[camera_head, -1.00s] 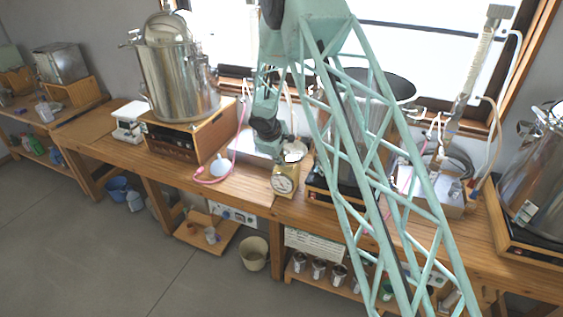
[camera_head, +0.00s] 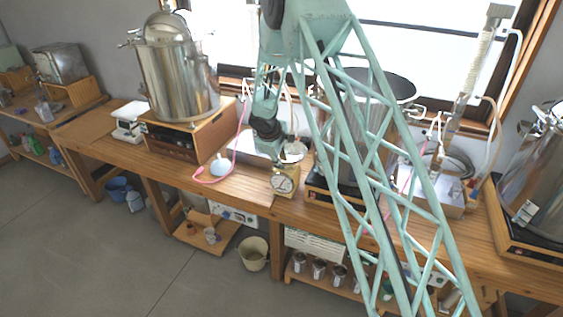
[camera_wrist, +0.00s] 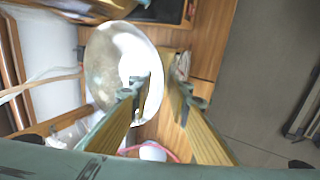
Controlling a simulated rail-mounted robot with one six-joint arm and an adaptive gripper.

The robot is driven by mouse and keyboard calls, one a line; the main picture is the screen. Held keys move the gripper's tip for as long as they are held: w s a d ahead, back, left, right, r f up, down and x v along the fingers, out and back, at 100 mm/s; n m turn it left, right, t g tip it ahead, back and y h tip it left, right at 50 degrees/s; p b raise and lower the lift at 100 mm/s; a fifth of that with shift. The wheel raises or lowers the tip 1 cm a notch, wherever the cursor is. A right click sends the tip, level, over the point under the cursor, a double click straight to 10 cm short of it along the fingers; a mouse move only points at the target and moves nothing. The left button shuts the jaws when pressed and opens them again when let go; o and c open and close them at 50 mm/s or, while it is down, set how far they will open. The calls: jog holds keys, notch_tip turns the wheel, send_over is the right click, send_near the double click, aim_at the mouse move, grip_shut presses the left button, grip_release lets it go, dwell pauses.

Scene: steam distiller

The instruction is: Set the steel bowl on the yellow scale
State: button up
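My gripper (camera_head: 267,137) is just left of the bowl and above the bench. In the wrist view my gripper (camera_wrist: 168,98) is open, its two fingers apart, one overlapping the bowl's near rim.
A big steel pot (camera_head: 180,85) on a wooden-sided heater stands to the left. Another pot (camera_head: 365,130) stands close on the right, partly behind my arm. A blue-white funnel (camera_head: 220,163) and a pink hose (camera_head: 212,180) lie left of the scale.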

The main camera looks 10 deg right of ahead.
jog(key=shift+r, duration=0.1)
jog(key=v, duration=1.2)
dwell(0.9)
jog(key=shift+s+r, duration=0.1)
